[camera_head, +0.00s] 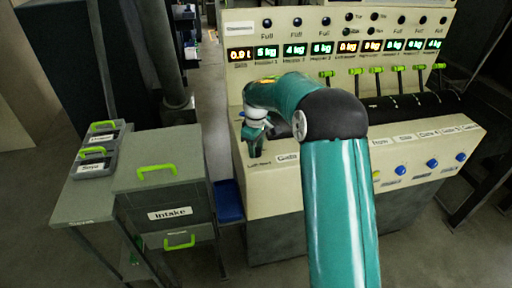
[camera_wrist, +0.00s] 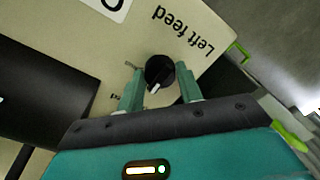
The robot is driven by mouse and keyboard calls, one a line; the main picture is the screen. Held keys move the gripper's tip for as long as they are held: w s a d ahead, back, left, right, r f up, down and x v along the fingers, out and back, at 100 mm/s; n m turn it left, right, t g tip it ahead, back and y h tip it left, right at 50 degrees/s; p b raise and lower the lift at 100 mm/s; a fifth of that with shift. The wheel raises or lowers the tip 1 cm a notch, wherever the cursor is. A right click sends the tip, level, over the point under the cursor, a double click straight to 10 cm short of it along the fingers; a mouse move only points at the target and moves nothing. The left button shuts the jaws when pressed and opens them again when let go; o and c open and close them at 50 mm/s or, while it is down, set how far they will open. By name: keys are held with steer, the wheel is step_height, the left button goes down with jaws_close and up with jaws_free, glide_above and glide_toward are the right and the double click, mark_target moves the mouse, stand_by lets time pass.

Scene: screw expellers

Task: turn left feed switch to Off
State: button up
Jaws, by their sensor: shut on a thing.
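The left feed switch is a round black knob with a white pointer mark (camera_wrist: 158,68), in the middle of the wrist view. Its "Left feed" label (camera_wrist: 185,32) appears upside down beside it. The pointer mark aims toward my gripper's base, slightly left. My gripper (camera_wrist: 160,82) has its two green fingers on either side of the knob and is shut on it. In the head view my gripper (camera_head: 255,140) reaches down to the left end of the cream console (camera_head: 270,190), and hides the knob there. The small position lettering by the knob is partly hidden by a finger.
A grey cabinet (camera_head: 165,165) marked "Intake", with green handles, stands left of the console. Several blue buttons (camera_head: 432,163) line the console's right front. Several green-handled levers (camera_head: 357,72) stand below the lit displays. A black cylinder (camera_wrist: 35,95) lies left in the wrist view.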

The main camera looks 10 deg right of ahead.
steer(key=o, duration=1)
step_height(320, 180, up, 14)
steer(key=shift+f, duration=0.1)
